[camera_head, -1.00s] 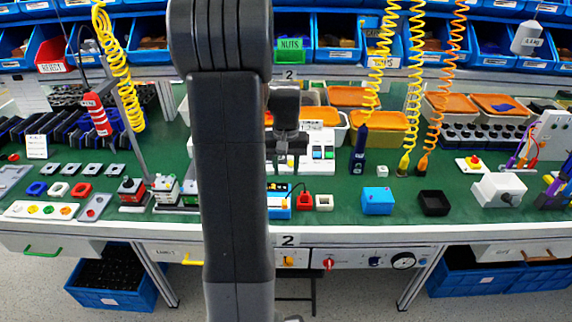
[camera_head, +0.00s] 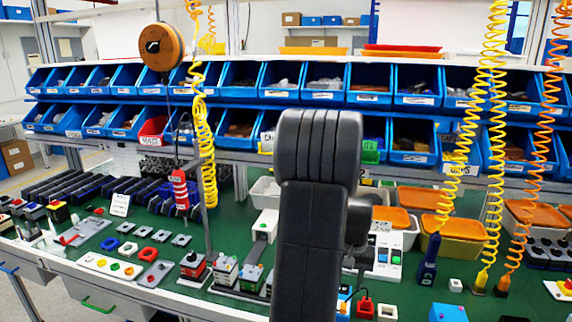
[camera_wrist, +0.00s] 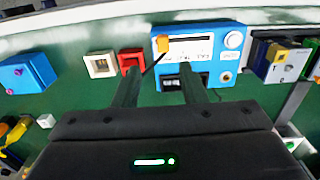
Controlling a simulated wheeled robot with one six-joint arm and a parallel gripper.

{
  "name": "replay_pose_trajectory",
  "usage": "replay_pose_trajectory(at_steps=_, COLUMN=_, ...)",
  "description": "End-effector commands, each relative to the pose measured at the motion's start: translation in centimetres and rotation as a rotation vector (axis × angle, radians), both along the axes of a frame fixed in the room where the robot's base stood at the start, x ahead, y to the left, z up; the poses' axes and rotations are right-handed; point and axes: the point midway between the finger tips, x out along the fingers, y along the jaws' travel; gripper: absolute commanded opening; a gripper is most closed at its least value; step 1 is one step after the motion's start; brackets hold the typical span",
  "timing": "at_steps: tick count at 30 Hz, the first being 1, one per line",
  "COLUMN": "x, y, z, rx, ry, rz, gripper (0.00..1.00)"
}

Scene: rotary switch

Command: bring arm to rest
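My gripper (camera_wrist: 157,75) shows in the wrist view, with its two dark fingers apart and nothing visible between them. It is over the green bench top. A blue device (camera_wrist: 205,42) with a white dial lies beyond the fingertips. A red square part (camera_wrist: 131,60) and a cream square part (camera_wrist: 101,65) lie beside it. In the head view my own arm stands upright near the middle and hides the gripper and part of the bench. I cannot pick out a rotary switch with certainty.
Blue bins (camera_head: 325,85) line the back in two rows. Coiled yellow and orange cords hang at the right, and a yellow cord (camera_head: 204,140) hangs at the left. Orange-lidded boxes (camera_head: 455,230) stand at the back right. A blue box (camera_head: 447,312) sits at the front right.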

Motion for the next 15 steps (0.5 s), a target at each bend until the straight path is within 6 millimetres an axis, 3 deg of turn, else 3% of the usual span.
replay_pose_trajectory(at_steps=6, x=-0.1, y=0.1, z=-4.5, rx=0.001, ry=0.005, rz=0.000, gripper=0.38)
replay_pose_trajectory(at_steps=15, x=-0.1, y=0.1, z=-9.1, rx=0.002, ry=0.003, rz=0.001, gripper=0.38)
